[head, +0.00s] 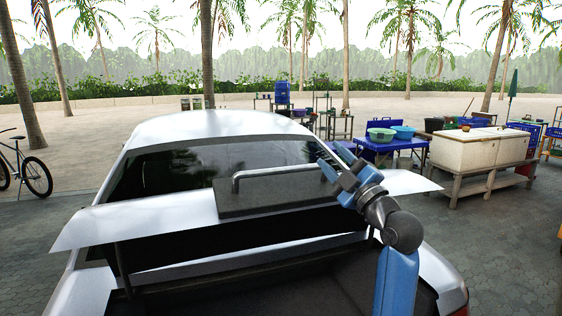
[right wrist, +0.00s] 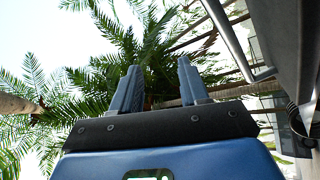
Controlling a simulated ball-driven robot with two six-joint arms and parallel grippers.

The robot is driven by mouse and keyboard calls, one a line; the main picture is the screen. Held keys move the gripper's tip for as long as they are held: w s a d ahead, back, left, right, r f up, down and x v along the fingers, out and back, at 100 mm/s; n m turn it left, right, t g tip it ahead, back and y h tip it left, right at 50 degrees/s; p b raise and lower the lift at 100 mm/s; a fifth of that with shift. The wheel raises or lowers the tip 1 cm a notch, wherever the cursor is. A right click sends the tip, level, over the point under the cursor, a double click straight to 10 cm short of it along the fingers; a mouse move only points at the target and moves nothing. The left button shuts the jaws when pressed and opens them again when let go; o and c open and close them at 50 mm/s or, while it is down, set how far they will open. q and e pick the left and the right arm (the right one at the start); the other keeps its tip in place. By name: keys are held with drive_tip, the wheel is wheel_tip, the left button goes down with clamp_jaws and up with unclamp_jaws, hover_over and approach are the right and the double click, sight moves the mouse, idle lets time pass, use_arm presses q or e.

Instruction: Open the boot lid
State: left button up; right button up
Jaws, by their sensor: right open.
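The boot lid (head: 80,232) of the white car is raised, its pale edges spreading left and right, with a dark gap below it. A dark plate with a grey bar handle (head: 275,172) sits on the lid. My right gripper (head: 335,168) is by the right end of the handle, open, its fingers apart. In the right wrist view the fingers (right wrist: 157,90) have nothing between them, and the handle (right wrist: 232,42) passes to their right. I cannot tell whether the gripper touches the lid. My left gripper is not in view.
The car's roof (head: 215,124) and rear window are beyond the lid; the dark boot interior (head: 290,285) is below. A pale chest (head: 475,148) and blue tables with basins (head: 382,135) stand at right. A bicycle (head: 25,170) stands at left. Paving beside the car is clear.

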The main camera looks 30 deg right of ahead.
sight(290, 170)
drive_tip(key=w+a+f+n+g+y, duration=0.3)
drive_tip(key=f+n+g, duration=0.1)
drive_tip(key=f+n, duration=0.25)
drive_tip(key=shift+n, duration=0.85)
drive_tip(key=w+p, duration=0.1)
drive_tip(key=w, duration=0.1)
drive_tip(key=w+a+r+p, duration=0.1)
drive_tip(key=w, duration=0.2)
drive_tip(key=w+r+p, duration=0.1)
drive_tip(key=w+p, duration=0.1)
drive_tip(key=w, duration=0.1)
drive_tip(key=shift+a, duration=0.35)
drive_tip(key=shift+w+a, duration=0.1)
drive_tip(key=shift+w, duration=0.7)
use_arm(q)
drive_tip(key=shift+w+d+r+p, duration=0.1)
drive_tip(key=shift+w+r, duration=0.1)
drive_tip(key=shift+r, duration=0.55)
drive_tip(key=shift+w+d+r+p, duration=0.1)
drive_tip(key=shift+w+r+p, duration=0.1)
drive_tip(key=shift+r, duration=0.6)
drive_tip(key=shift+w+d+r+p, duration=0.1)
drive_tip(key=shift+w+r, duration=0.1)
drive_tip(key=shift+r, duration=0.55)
use_arm(e)
drive_tip(key=shift+w+f, duration=0.1)
drive_tip(key=shift+w, duration=0.35)
